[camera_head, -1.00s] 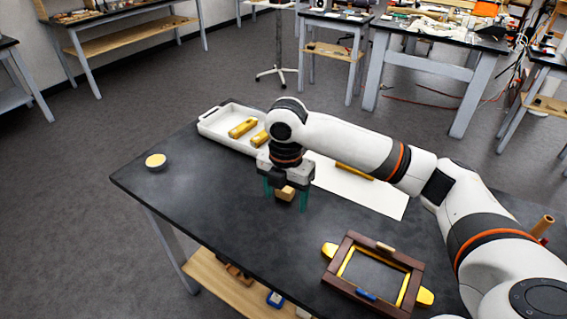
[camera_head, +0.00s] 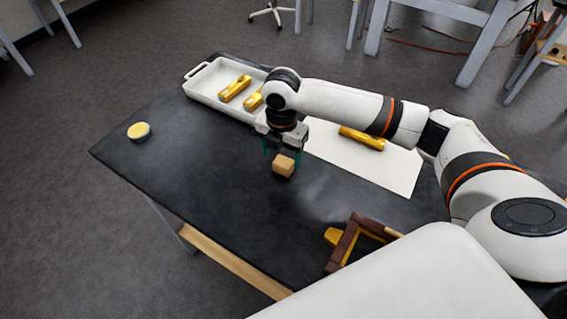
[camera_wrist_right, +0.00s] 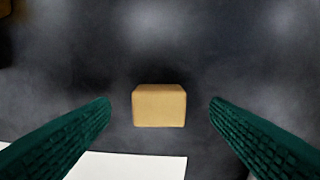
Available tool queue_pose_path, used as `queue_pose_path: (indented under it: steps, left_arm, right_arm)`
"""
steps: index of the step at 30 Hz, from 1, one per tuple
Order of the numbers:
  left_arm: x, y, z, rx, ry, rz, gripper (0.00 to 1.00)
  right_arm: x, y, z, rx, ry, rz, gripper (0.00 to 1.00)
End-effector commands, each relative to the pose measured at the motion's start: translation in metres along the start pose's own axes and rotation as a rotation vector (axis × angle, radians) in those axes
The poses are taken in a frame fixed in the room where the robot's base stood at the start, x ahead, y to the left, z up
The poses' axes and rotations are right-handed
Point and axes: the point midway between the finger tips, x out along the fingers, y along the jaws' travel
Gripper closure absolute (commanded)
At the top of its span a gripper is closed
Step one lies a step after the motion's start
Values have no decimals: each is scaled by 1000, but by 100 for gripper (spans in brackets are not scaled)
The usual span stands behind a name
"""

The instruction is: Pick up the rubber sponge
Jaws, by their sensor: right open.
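The rubber sponge appears to be the small tan block (camera_head: 284,166) on the dark tabletop; in the right wrist view it is a tan block (camera_wrist_right: 159,106) in the middle. My right gripper (camera_head: 283,158) is at the block, coming down from above. In the right wrist view my right gripper (camera_wrist_right: 160,102) is open, with one green finger on each side of the block and a gap to both. My left gripper is out of view.
A white tray (camera_head: 207,98) with yellow pieces stands behind. A white sheet (camera_head: 390,168) with a yellow piece lies to the right. A brown frame (camera_head: 346,243) is in front, partly hidden.

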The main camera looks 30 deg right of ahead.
Motion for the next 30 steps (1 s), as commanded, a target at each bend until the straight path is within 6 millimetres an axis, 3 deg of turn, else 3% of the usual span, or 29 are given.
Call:
queue_pose_path:
  steps: [4, 9, 17, 26, 30]
  left_arm:
    - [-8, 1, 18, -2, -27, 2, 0]
    - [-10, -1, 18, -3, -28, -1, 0]
    - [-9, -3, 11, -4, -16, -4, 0]
    - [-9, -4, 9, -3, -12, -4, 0]
    - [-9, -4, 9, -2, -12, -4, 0]
  right_arm:
    - [22, 1, -2, 0, -2, 6, 29]
    - [42, 1, -2, 0, 0, 4, 29]
    - [46, 1, -3, -1, 1, 1, 29]
    - [46, 1, -3, -1, 1, 1, 75]
    - [46, 1, -3, -1, 1, 1, 77]
